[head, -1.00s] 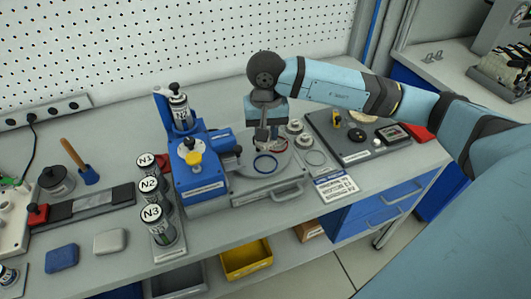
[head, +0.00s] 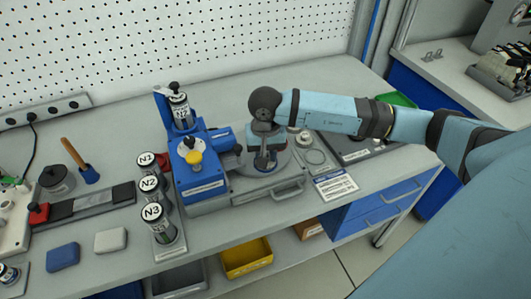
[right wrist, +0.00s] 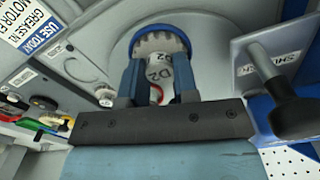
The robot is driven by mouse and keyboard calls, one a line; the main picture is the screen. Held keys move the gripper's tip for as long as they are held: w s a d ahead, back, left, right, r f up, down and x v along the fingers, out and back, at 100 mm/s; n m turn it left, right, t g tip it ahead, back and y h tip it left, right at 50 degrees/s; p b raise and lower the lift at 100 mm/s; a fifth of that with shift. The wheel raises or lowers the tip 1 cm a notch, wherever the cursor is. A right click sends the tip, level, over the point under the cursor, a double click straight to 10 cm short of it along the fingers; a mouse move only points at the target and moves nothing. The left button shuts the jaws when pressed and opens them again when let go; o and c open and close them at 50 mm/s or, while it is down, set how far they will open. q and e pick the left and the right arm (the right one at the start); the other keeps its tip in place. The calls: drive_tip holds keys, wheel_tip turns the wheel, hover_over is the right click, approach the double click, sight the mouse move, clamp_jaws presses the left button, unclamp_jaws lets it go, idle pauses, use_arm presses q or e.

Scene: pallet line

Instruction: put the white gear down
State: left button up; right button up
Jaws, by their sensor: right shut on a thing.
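The white gear (right wrist: 160,42) shows in the right wrist view as a toothed, pale wheel with a hub marked D2. My right gripper (right wrist: 160,70) is shut on the hub, one blue finger on each side. A blue ring (right wrist: 157,30) borders the toothed wheel; whether the gear sits in it or just above it I cannot tell. In the head view my right gripper (head: 264,163) points down over the round grey plate (head: 287,172), and its fingers largely hide gear and ring. My left gripper is not in view.
The blue machine (head: 200,180) stands close on the left of the gripper, with cans N1, N2 and N3 (head: 155,212) beyond it. A black-knobbed lever (right wrist: 293,115) is near the right finger in the wrist view. A printed card (head: 335,185) lies to the right.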

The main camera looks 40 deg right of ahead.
drive_tip(key=o, duration=0.9)
drive_tip(key=shift+r+p, duration=0.25)
drive_tip(key=shift+p, duration=0.2)
drive_tip(key=shift+r, duration=0.35)
wheel_tip(320, 180, up, 11)
drive_tip(key=b, duration=0.1)
